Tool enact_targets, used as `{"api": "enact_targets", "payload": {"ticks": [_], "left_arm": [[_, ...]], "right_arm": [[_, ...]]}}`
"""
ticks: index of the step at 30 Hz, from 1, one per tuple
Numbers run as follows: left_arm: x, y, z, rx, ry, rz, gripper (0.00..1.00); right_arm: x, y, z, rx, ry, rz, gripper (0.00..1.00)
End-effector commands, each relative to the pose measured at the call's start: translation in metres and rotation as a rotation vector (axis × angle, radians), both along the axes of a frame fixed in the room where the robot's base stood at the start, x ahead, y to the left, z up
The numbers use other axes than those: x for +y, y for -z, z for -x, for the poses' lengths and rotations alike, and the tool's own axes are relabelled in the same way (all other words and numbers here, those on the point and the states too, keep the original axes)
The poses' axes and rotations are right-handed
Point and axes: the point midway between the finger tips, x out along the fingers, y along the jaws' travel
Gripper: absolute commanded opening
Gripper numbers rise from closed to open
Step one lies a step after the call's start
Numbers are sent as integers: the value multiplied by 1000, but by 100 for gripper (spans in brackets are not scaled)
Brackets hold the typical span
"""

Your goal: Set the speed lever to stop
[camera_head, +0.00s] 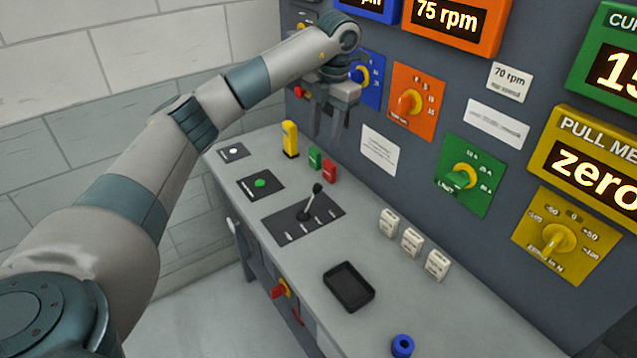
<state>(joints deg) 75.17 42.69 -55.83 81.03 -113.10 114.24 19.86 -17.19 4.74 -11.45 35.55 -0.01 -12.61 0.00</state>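The speed lever (311,201) is a short stick with a black knob. It rises from a dark slotted plate (281,217) with small white marks along its front edge, on the grey console top. The lever leans toward the upper right; the mark words are too small to read. My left gripper (326,132) hangs above the back of the console, up and right of the lever and apart from it. Its two fingers point down with a gap between them, and nothing shows between them. My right gripper is not in view.
White blocks (411,241), a black tray (349,287) and a blue ring (402,345) lie to the right.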

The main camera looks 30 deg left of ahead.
Motion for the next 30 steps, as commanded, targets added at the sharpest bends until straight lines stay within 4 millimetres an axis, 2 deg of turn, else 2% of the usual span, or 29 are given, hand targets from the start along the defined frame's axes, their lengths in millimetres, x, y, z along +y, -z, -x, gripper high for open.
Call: {"api": "enact_targets", "payload": {"ticks": [8,13,30], "left_arm": [[0,8,0,0,1,2,39],[3,25,0,3,2,3,39],[15,123,-2,4,2,2,39]], "right_arm": [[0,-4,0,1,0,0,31],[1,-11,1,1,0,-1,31],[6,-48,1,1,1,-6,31]]}}
